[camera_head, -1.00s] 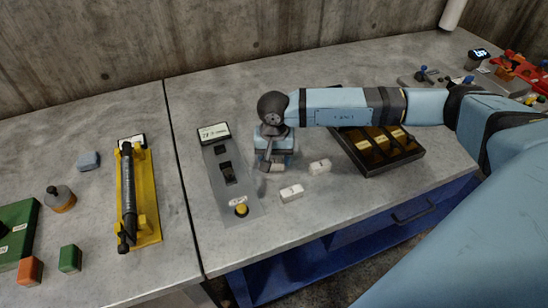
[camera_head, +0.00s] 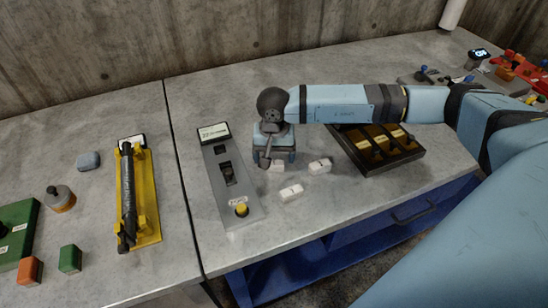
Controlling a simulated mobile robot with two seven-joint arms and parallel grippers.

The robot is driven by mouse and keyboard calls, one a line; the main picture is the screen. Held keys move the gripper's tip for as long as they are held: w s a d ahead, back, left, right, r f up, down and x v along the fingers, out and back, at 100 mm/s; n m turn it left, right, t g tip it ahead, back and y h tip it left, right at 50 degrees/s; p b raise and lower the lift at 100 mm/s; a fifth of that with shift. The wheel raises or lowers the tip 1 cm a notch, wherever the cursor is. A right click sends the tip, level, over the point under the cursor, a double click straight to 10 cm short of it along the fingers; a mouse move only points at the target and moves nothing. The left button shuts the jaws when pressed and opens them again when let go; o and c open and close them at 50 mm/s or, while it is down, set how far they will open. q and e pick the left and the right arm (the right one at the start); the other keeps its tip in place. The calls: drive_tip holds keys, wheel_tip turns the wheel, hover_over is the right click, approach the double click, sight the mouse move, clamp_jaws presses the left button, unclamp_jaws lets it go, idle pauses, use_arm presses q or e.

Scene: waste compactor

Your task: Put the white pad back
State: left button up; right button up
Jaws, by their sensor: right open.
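My right gripper (camera_head: 269,161) points down over the grey table, just right of the grey panel (camera_head: 222,190) with dark slots and a yellow button. It is open. A small white pad (camera_head: 278,167) lies at its fingertips, partly hidden by them; I cannot tell whether they touch it. Two more white pads lie on the table: one (camera_head: 320,166) to the right of the gripper, and one (camera_head: 291,193) nearer the front, right of the yellow button. I cannot tell which is the task's pad. My left gripper is not in view.
A dark tray with yellow-brown compartments (camera_head: 380,147) stands under and in front of my right forearm. A yellow fixture (camera_head: 147,210) holding a black cylinder stands left of the table seam. Several small blocks lie further left. The table's front middle is clear.

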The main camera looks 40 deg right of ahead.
wheel_tip(320, 180, up, 11)
drive_tip(key=shift+f, duration=0.15)
idle(0.5)
